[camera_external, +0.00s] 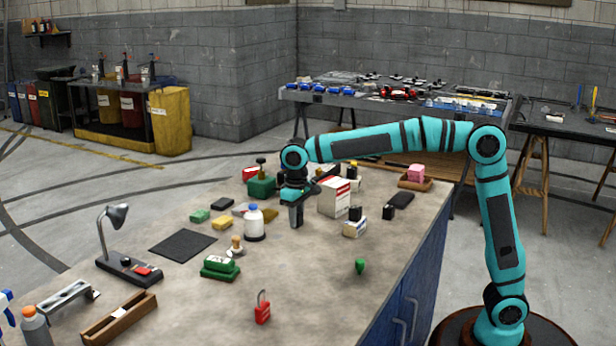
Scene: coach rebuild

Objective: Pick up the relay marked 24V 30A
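My gripper (296,216) points down over the worktop (310,262), just left of a white and red box. Its dark fingers look close together, and I cannot tell whether they are apart or hold anything. No marking reading 24V 30A is legible in this view. Small black blocks that could be relays stand right of my gripper: one (355,213) at a small white box (355,228), another (388,212) beside a flat black item. I cannot tell which thing is the relay.
The white and red box (334,197) stands close right of my gripper. A white bottle (254,223) with a blue cap stands to its left, and a green press-like tool (261,184) behind left. A red padlock (262,308) lies in front. The worktop's front right is mostly clear.

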